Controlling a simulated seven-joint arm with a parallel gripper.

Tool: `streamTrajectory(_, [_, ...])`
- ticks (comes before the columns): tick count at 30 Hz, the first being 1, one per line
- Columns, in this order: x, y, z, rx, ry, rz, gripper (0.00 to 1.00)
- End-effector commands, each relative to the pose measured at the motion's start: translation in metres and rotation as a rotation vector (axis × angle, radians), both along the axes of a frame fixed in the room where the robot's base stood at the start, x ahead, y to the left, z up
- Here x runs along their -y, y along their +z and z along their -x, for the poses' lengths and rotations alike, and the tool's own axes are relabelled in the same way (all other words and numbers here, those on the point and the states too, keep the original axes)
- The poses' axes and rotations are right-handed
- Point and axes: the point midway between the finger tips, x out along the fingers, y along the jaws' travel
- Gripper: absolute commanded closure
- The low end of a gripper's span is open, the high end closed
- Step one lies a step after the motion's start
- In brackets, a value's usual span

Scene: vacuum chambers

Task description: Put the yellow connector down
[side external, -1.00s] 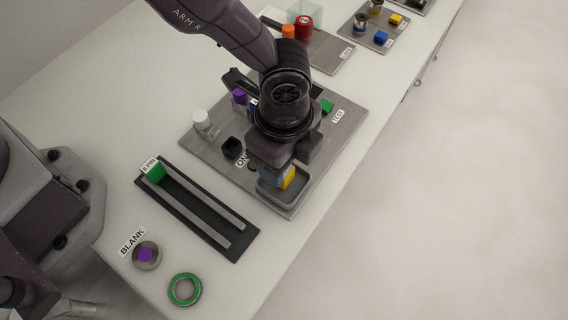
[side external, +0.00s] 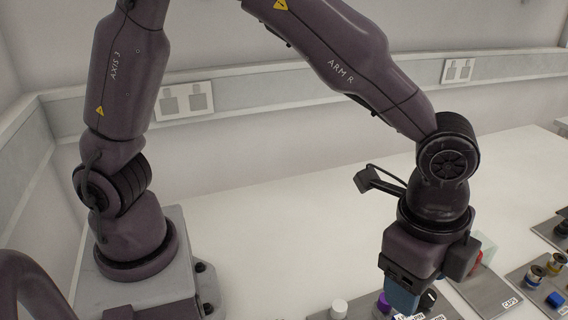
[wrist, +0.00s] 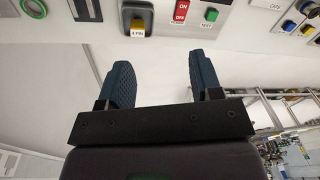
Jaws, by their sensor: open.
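In the side view, my gripper (side external: 401,298) hangs at the lower edge of the picture, and the connector and tray are out of sight there.
A white cap (side external: 339,308) stands near my gripper in the side view.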

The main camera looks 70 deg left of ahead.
Motion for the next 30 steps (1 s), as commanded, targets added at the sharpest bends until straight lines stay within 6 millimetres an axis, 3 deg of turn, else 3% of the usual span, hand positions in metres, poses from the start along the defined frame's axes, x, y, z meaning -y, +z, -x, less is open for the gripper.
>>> streamTrajectory(1, [-0.028, 0.025, -0.002, 0.034, 0.104, 0.022, 0.41])
streamTrajectory(6, [-0.111, 0.081, 0.016, 0.121, 0.449, 0.095, 0.41])
streamTrajectory(12, [-0.190, 0.116, 0.065, 0.222, 0.841, 0.200, 0.41])
streamTrajectory(15, [-0.215, 0.122, 0.091, 0.263, 1.002, 0.252, 0.41])
streamTrajectory(21, [-0.238, 0.121, 0.122, 0.310, 1.191, 0.320, 0.41])
streamTrajectory(30, [-0.241, 0.120, 0.127, 0.317, 1.224, 0.332, 0.41])
